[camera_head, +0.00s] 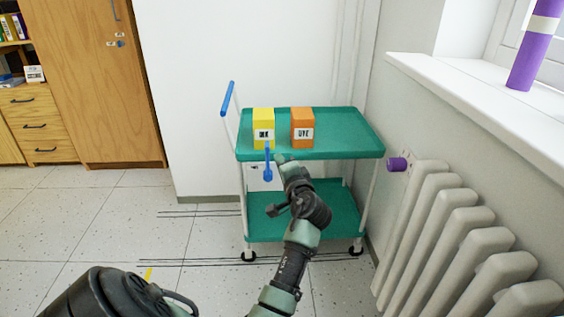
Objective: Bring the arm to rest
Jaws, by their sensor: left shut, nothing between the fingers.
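My left arm reaches up from the bottom of the head view toward a teal cart (345,148). My left gripper (282,160) is at the arm's far end, in front of the cart's top shelf edge. It is shut and holds nothing. I cannot tell whether it touches the shelf edge. The arm hides part of the cart's lower shelf. My right gripper is not in view.
A yellow box (264,116) and an orange box (302,118) stand on the cart's top shelf. A blue object (267,172) hangs at its front. A radiator (440,240) and a windowsill (480,85) are right. Floor at left is clear, before a wooden cabinet (90,80).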

